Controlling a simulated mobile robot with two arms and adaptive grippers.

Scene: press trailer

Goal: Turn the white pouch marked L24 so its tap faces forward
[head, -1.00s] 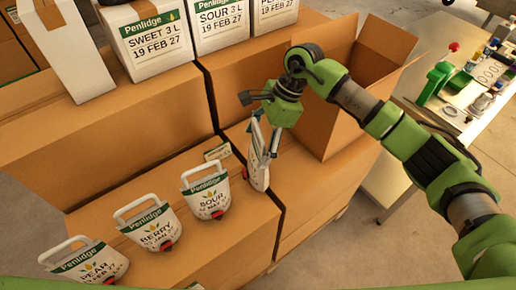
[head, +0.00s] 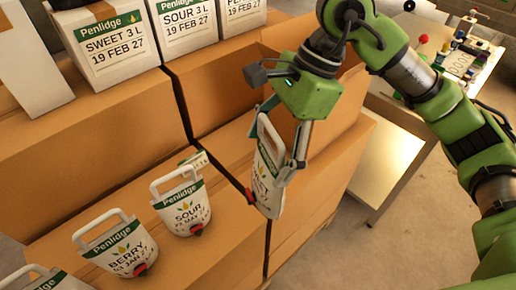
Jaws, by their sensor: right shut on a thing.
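A white pouch (head: 266,176) with a green band and a handle hangs upright in my right gripper (head: 287,166). The gripper points down and is shut on the pouch's side. The pouch is seen at a slant, with part of its label showing; I cannot read an L24 mark on it. Its red tap (head: 250,196) is low on its left edge and points left in the picture. The pouch is over the right-hand carton (head: 228,152); I cannot tell if its base touches. My left gripper is not in view.
A SOUR pouch (head: 182,208) and a BERRY pouch (head: 118,252) stand left on the near carton (head: 205,255). White Penlidge boxes (head: 105,48) line the back. An open carton (head: 345,98) is close behind the gripper. A cluttered bench (head: 455,70) stands at right.

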